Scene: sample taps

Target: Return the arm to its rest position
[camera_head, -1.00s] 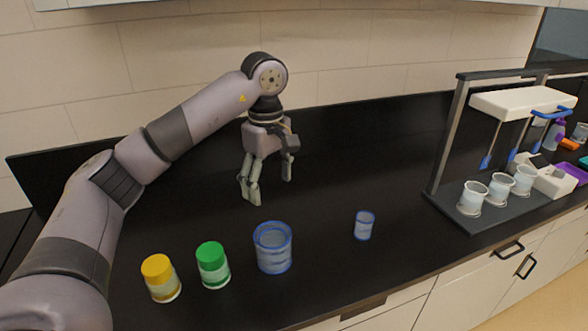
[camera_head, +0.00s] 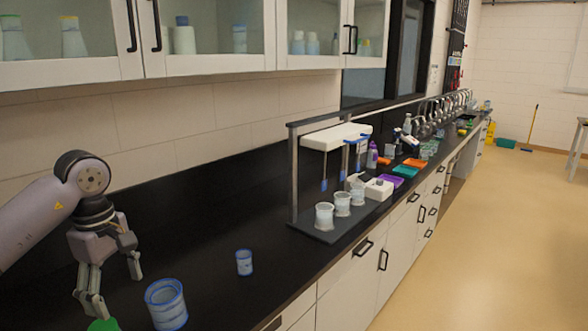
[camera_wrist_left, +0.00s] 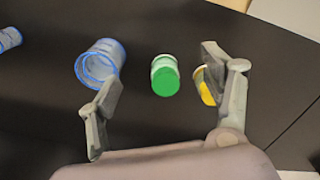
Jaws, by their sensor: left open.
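My left gripper (camera_head: 116,284) is at the lower left of the head view, above the black counter, with its fingers apart and nothing between them. In the left wrist view its two fingers (camera_wrist_left: 165,108) are spread wide. A green-capped jar (camera_wrist_left: 164,76) shows between them, farther off on the counter; only its cap (camera_head: 103,325) shows at the head view's bottom edge. A large blue-rimmed beaker (camera_head: 166,304) stands right of the gripper. A yellow-capped jar (camera_wrist_left: 205,86) is partly hidden behind a finger in the wrist view. My right gripper is not in view.
A small blue-rimmed beaker (camera_head: 244,262) stands on the counter (camera_head: 215,230). Coloured trays (camera_head: 405,171) and taps lie beyond. Wall cabinets (camera_head: 215,60) hang above. The counter between wall and small beaker is clear.

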